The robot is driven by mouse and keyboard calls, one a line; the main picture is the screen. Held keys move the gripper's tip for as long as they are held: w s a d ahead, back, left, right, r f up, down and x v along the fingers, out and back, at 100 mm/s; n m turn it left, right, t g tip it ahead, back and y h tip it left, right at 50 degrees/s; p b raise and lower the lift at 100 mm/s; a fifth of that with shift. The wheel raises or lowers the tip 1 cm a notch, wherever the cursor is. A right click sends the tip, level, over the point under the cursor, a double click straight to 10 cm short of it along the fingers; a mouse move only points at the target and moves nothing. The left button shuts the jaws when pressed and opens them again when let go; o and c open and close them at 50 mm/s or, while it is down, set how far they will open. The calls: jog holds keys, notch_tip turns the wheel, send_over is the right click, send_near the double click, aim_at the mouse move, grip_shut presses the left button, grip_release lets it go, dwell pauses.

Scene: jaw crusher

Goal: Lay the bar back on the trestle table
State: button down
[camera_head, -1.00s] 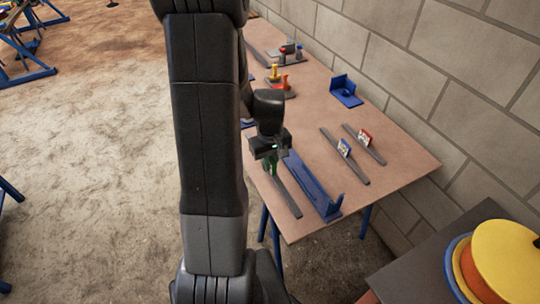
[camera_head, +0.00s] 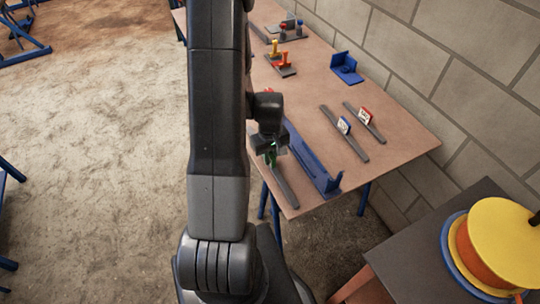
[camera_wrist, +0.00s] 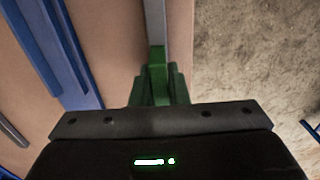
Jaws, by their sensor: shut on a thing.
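My gripper (camera_head: 268,150) is shut on the green grip (camera_wrist: 158,75) of a grey bar (camera_head: 285,188). The bar lies along the left edge of the brown trestle table (camera_head: 400,155) in the head view, its near end close to the table's front corner. In the wrist view the bar (camera_wrist: 155,20) runs away from the fingers, between the tabletop on the left and bare floor on the right. I cannot tell whether the bar touches the tabletop. My arm hides part of the table's left side.
A long blue channel (camera_head: 315,165) lies just right of the bar. A blue bracket (camera_head: 346,68) and small coloured parts (camera_head: 280,62) stand farther back. A block wall borders the right.

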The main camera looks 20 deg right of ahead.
jog(key=shift+f+b, duration=0.2)
jog(key=shift+b, duration=0.1)
jog(key=c, duration=1.4)
grip_release()
jog(key=shift+r, duration=0.1)
notch_tip(320, 180, up, 12)
jog(key=shift+r, duration=0.15)
notch_tip(320, 180, down, 12)
jog(key=shift+f, duration=0.2)
jog(key=shift+r, duration=0.15)
